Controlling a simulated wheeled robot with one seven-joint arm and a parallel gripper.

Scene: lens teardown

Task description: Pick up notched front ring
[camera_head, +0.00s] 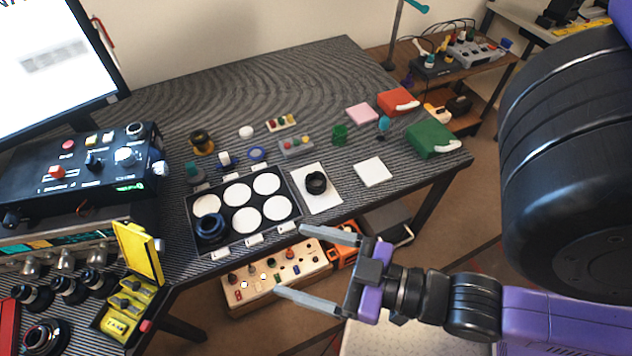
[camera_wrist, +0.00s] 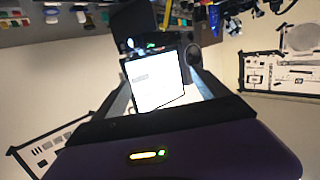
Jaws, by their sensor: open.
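The black ring on the white sheet (camera_head: 324,204) looks like the notched front ring (camera_head: 316,182), but I cannot make out a notch at this size. It lies flat toward the right of the table's front part. A dark blue ring-shaped lens part (camera_head: 210,228) sits in the front left compartment of the black tray (camera_head: 247,245). My gripper (camera_head: 290,261) is open and empty, in front of the table edge and nearer than both parts. In the wrist view my gripper's fingers (camera_wrist: 162,88) are spread, with the monitor (camera_wrist: 155,80) beyond; neither part can be made out there.
The tray holds several white discs (camera_head: 248,219). A white square pad (camera_head: 373,171) lies right of the sheet. Red (camera_head: 398,101) and green (camera_head: 432,139) boxes stand at the right edge. A control box (camera_head: 85,172) fills the left.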

